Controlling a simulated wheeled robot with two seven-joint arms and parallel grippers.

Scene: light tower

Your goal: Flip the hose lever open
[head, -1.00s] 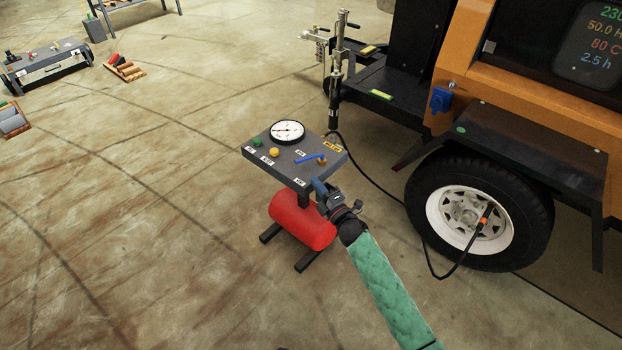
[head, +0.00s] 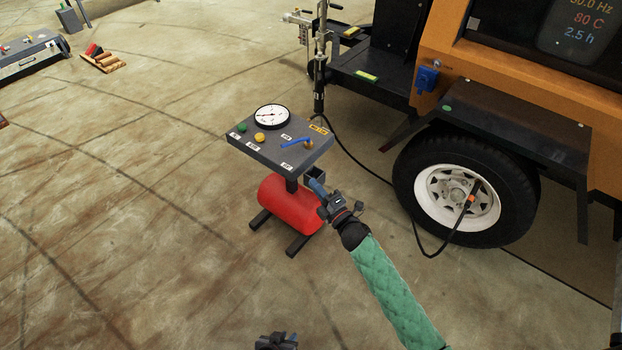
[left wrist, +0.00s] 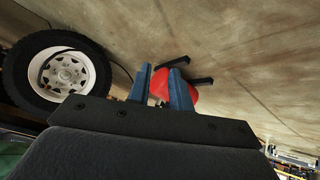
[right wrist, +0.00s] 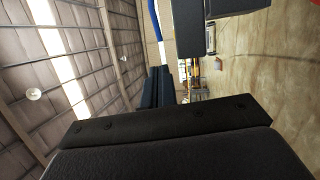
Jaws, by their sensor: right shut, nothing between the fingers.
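The blue hose lever (head: 296,143) lies on the right part of the grey panel (head: 262,147), at a brass-coloured fitting (head: 309,145). My right gripper (head: 315,184) is shut and empty, just below the panel's front right edge and apart from the lever. My left gripper (head: 277,341) is at the bottom edge. In the left wrist view its fingers (left wrist: 161,82) are apart, with the red tank (left wrist: 160,84) beyond them.
The panel also carries a round gauge (head: 272,117), a green knob (head: 242,127) and a yellow knob (head: 260,138). A black hose (head: 362,166) runs toward the trailer wheel (head: 457,198) on the right.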

